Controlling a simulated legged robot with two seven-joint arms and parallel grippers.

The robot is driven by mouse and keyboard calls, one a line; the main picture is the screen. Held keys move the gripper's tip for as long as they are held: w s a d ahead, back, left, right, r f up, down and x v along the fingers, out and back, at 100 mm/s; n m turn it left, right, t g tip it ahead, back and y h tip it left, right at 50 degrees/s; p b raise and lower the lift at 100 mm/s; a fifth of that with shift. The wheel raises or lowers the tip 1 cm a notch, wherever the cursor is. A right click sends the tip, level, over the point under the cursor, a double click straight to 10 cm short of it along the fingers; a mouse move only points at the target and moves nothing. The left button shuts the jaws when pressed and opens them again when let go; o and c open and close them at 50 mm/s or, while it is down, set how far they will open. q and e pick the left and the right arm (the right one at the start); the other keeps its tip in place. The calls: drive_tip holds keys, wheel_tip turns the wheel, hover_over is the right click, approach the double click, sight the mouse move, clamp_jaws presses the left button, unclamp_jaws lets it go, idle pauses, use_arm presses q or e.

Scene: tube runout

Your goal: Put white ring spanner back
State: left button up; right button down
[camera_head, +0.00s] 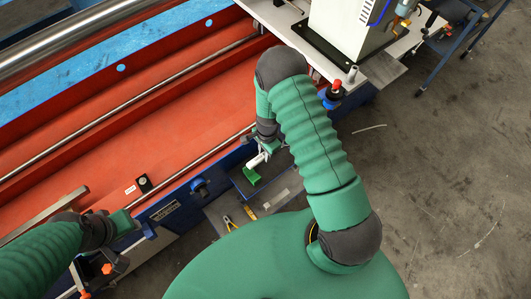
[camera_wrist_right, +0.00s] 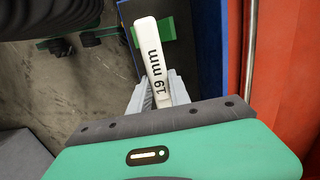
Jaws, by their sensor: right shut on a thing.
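The white ring spanner (camera_wrist_right: 155,55), marked "19 mm", is gripped between the grey fingers of my right gripper (camera_wrist_right: 160,95) in the right wrist view. Its shaft points away from the gripper; I cannot make out a ring end. In the head view the white spanner (camera_head: 256,160) shows small below my right gripper (camera_head: 266,151), above a dark tray (camera_head: 272,182). A green block (camera_head: 251,175) lies just below the spanner's tip; I cannot tell whether they touch. My left gripper (camera_head: 128,222) is at the lower left, its fingers too unclear to read.
The red machine bed (camera_head: 120,130) with long rods fills the left. Pliers (camera_head: 229,222) and a yellow tool (camera_head: 250,212) lie on a grey panel below the tray. A red-and-blue item (camera_head: 335,90) stands to the right of my arm. The concrete floor (camera_head: 450,170) is open at the right.

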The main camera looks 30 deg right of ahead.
wheel_tip(320, 180, down, 6)
drive_tip(key=b, duration=0.4)
drive_tip(key=shift+f, duration=0.1)
drive_tip(key=shift+f+b, duration=0.55)
drive_tip(key=shift+b, duration=0.05)
drive_tip(key=shift+d, duration=0.2)
drive_tip(key=shift+a, duration=0.2)
drive_tip(key=shift+d, duration=0.15)
drive_tip(key=shift+f+b, duration=0.55)
drive_tip(key=shift+f, duration=0.35)
